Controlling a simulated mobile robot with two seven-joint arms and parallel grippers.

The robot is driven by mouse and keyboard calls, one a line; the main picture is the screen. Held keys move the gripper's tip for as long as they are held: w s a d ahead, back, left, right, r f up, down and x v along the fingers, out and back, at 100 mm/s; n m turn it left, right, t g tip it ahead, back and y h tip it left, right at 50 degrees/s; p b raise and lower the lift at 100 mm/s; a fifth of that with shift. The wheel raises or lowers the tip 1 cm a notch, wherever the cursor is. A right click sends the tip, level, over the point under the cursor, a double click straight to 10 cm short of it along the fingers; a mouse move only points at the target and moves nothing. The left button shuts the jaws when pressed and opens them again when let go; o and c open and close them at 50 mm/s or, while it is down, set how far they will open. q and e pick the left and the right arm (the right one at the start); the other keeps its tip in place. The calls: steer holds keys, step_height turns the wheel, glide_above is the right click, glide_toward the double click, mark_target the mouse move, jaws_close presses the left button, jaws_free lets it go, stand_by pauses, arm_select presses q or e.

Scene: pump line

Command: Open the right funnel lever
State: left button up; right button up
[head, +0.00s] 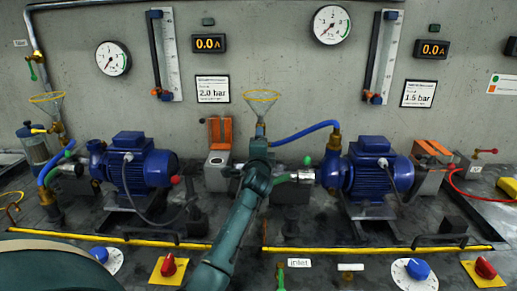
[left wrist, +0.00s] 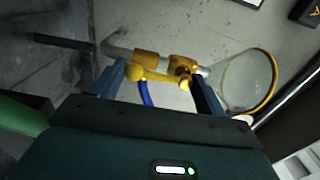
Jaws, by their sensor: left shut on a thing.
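The right funnel (head: 260,98) has a clear cone with a yellow rim and stands at the middle of the head view. It also shows in the left wrist view (left wrist: 250,82), with its yellow valve (left wrist: 180,62) and pipe. The yellow funnel lever (left wrist: 158,76) with a round knob lies across between my fingers, along the pipe. My left gripper (left wrist: 159,73) is shut on this lever, one finger near each end. In the head view my left gripper (head: 259,150) is just below the funnel, and my arm hides the lever. My right gripper is not in view.
Blue pumps (head: 140,168) and (head: 375,172) stand on either side of my arm. A blue hose (head: 305,132) runs right from the funnel. A left funnel (head: 47,102) stands at far left. Yellow rails (head: 380,249), red knobs and blue dials line the front.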

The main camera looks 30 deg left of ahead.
arm_select(q)
steer(key=shift+w+d+r, duration=0.1)
steer(key=shift+d+r, duration=0.05)
steer(key=shift+r, duration=0.3)
steer(key=o, duration=1.2)
steer(key=shift+c, duration=0.2)
steer(key=shift+o, duration=0.5)
steer(key=shift+f, duration=0.15)
steer(key=v, duration=1.3)
steer(key=shift+p, duration=0.4)
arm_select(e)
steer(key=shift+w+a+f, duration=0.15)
